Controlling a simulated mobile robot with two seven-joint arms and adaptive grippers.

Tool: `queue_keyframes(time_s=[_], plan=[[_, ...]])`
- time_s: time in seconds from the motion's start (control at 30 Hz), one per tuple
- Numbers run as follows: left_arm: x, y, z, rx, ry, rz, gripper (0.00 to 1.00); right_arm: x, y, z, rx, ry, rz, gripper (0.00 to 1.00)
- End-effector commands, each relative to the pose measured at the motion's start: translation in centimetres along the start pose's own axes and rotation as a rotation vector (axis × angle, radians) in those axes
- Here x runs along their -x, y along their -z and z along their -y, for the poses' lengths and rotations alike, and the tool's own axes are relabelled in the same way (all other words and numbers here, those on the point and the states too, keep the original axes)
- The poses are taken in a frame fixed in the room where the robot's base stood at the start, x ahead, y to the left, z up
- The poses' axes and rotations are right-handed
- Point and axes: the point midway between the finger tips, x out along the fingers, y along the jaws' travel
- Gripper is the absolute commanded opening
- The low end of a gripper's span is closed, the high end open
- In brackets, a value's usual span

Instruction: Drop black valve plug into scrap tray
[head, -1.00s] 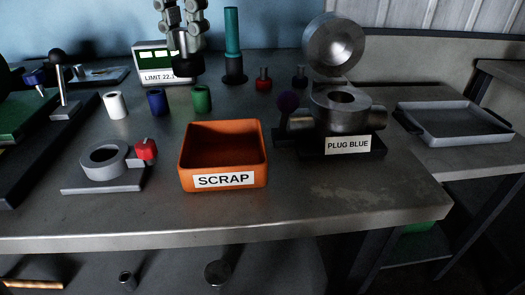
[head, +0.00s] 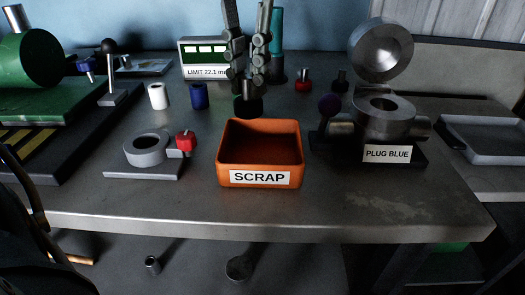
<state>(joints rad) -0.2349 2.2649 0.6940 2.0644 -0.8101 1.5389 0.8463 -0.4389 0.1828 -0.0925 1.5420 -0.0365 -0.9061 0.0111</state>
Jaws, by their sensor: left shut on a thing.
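My left gripper (head: 248,82) comes down from the top of the head view. It is shut on the black valve plug (head: 248,107), a dark round piece with a metal stem. The plug hangs upright at the back rim of the scrap tray in the picture; its exact height above the tray is hard to tell. The scrap tray (head: 228,167) is an orange open box with a SCRAP label on its front, and its visible inside looks empty. My right gripper is not in view.
A grey ring fixture (head: 146,149) with a red knob stands left of the tray. The PLUG BLUE valve body (head: 384,118) with its raised lid stands right.

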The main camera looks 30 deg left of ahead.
Motion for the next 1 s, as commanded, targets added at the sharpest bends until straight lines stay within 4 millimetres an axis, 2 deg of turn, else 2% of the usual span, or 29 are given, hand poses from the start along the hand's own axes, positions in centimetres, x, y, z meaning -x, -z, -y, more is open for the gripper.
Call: queue_keyframes(time_s=[0.13, 0.17, 0.33, 0.7, 0.87, 1.0], plan=[[0.0, 0.0, 0.0, 0.000, 0.000, 0.000, 0.00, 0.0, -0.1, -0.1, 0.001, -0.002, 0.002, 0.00], [0.0, 0.0, 0.0, 0.000, 0.000, 0.000, 0.18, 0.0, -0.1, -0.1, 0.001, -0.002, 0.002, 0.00], [0.0, 0.0, 0.0, 0.000, 0.000, 0.000, 0.38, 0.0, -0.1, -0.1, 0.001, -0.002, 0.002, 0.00], [0.6, 0.0, 0.0, 0.001, 0.000, 0.000, 0.38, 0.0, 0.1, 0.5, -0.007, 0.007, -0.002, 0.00], [3.0, -0.1, 0.0, 0.003, -0.001, 0.004, 0.38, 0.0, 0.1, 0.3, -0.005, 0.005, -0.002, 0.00], [6.1, -0.1, 0.0, 0.003, -0.001, 0.005, 0.38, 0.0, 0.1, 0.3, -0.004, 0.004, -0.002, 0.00]])
